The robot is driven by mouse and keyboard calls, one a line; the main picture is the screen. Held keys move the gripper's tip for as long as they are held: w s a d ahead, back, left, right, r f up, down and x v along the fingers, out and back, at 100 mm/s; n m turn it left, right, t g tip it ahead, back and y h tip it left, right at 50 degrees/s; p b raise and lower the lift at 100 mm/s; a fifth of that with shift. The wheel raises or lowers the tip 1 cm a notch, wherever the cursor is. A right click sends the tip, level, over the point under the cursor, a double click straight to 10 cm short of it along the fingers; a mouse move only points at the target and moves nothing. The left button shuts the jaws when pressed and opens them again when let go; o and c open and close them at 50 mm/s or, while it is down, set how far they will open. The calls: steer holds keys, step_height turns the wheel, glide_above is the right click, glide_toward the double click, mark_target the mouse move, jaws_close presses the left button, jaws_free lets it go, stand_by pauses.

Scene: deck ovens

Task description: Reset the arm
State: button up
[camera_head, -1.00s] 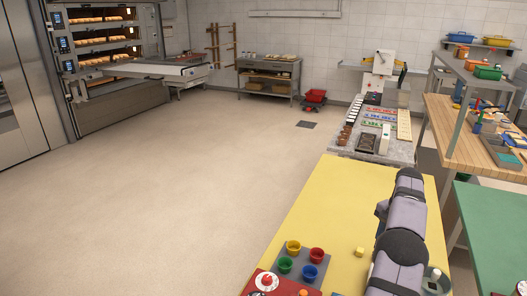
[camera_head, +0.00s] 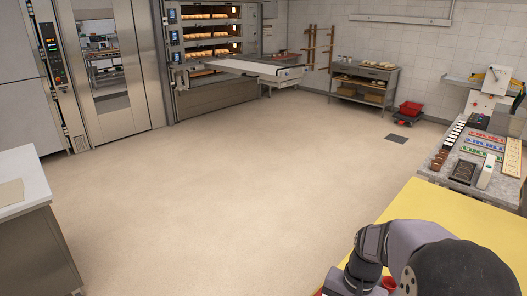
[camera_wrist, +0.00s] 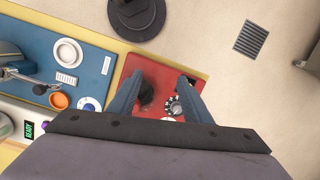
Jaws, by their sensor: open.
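My arm (camera_head: 420,260) shows at the lower right of the head view, bent over the yellow table (camera_head: 450,215). Its gripper end is not clear there. In the wrist view my gripper (camera_wrist: 160,77) has its two fingers spread apart with nothing held between them. The fingers show over a red panel (camera_wrist: 158,70). A dark round knob (camera_wrist: 146,92) and a black-and-white dial (camera_wrist: 175,106) show between the fingers. I cannot tell how high the fingertips are above the panel.
In the wrist view, a blue board (camera_wrist: 92,65) with a white ring (camera_wrist: 68,52) and an orange disc (camera_wrist: 59,100) lies left. A floor grate (camera_wrist: 251,38) is at upper right. In the head view, the floor (camera_head: 230,200) is open; a cluttered bench (camera_head: 440,165) stands right.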

steer(key=s+a+f+n+b, duration=0.1)
steer(key=s+f+n+b, duration=0.1)
steer(key=s+n, duration=0.1)
steer(key=s+a+f+n+t+h+b, duration=0.1)
steer(key=s+a+f+n+b, duration=0.1)
steer(key=s, duration=0.3)
steer(key=shift+s+a+f+n+h+b, duration=0.3)
steer(key=shift+s+f+n+b, duration=0.1)
steer(key=shift+n, duration=0.3)
